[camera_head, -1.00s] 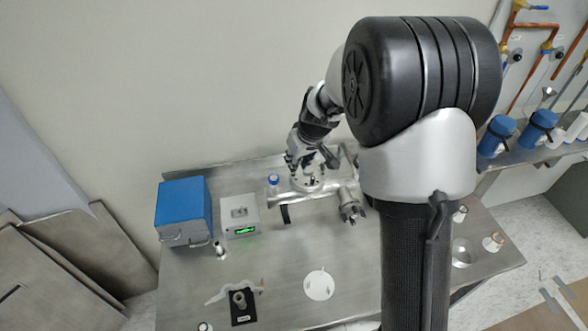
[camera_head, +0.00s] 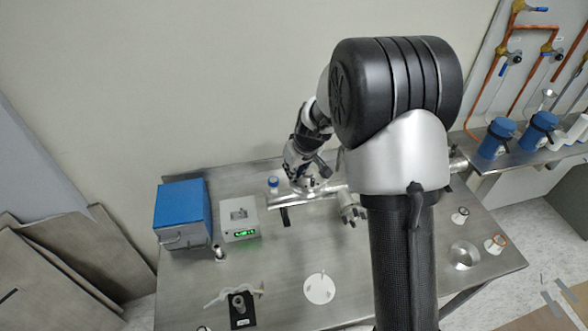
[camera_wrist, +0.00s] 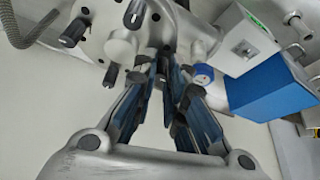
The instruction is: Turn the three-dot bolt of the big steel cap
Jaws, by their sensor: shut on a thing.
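The big steel cap (camera_head: 311,186) sits on the steel vessel (camera_head: 285,202) at the back of the bench, mostly hidden by my wrist in the head view. In the wrist view its grey metal (camera_wrist: 98,22) fills the upper left, with dark-ended bolts standing out, one at the left (camera_wrist: 75,32) and one at the top (camera_wrist: 135,12). My gripper (camera_wrist: 168,58) reaches the cap, its fingers closed in around a bolt between the tips. The held bolt is almost wholly hidden, and its dots cannot be read.
A blue box (camera_head: 182,212) and a white box with a green display (camera_head: 238,222) stand left of the vessel. A blue-capped part (camera_head: 273,184) is close to my wrist. A white disc (camera_head: 319,288) lies at the front.

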